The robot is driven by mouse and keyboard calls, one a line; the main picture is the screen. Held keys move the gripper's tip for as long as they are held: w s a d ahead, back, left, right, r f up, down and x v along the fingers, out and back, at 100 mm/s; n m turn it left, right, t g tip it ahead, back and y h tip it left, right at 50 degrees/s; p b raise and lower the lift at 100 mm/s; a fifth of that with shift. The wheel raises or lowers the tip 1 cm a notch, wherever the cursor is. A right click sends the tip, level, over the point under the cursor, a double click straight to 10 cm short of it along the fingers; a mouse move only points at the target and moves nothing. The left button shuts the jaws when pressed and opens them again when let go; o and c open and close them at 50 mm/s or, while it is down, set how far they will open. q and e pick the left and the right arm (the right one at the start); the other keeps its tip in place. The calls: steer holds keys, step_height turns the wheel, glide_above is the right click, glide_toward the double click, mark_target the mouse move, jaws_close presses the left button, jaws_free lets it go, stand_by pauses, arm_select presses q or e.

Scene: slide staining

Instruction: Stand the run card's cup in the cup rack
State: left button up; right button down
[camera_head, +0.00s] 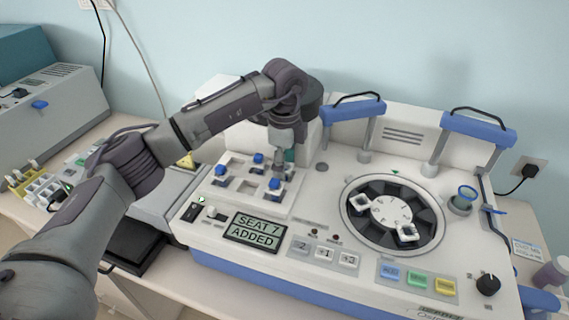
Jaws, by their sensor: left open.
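My left gripper (281,163) points straight down over a white block (240,168) with several square openings on the machine's left side. It is open, close above and behind a blue-topped piece (274,184). Other blue-topped pieces stand in the block at its left (220,171) and back (258,157). I cannot tell which, if any, is the run card's cup or whether this block is the cup rack. A small printed card (526,249) lies at the right; its text is too small to read. My right gripper is out of view.
The machine's round carousel (374,238) holds white pieces. Its display (255,229) reads "SEAT 7 ADDED". A blue-rimmed container (463,199) stands right of the carousel. A white rack (42,188) and a grey device (60,95) are at left, a purple jar (550,274) at right.

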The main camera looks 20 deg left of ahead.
arm_select(q)
steer(key=shift+r+p, duration=0.35)
steer(key=shift+r, duration=0.3)
step_height(320, 180, up, 12)
steer(key=b, duration=0.4)
steer(key=shift+f, duration=0.25)
